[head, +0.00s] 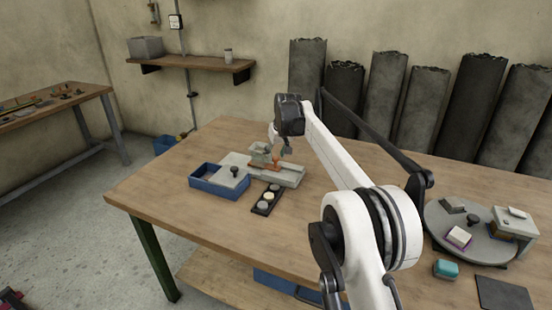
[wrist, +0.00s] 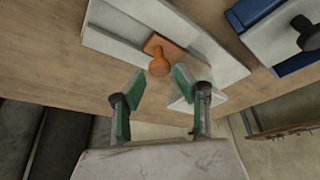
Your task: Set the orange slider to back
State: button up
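In the head view the slider (head: 276,164) shows as a small orange patch near the middle of the grey track (head: 288,178), partly hidden by my gripper. My gripper (wrist: 159,76) has its green fingers spread apart, with nothing held between them. The knob appears just beyond the fingertips, near the middle of the gap. I cannot tell whether either finger touches it.
A blue box (head: 206,187) with a grey knobbed lid stands left of the track. A dark tray (head: 258,210) with round discs lies in front. Dark rolls (head: 380,92) stand behind the table.

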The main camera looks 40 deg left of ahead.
jog(key=shift+x, duration=1)
grip_shut()
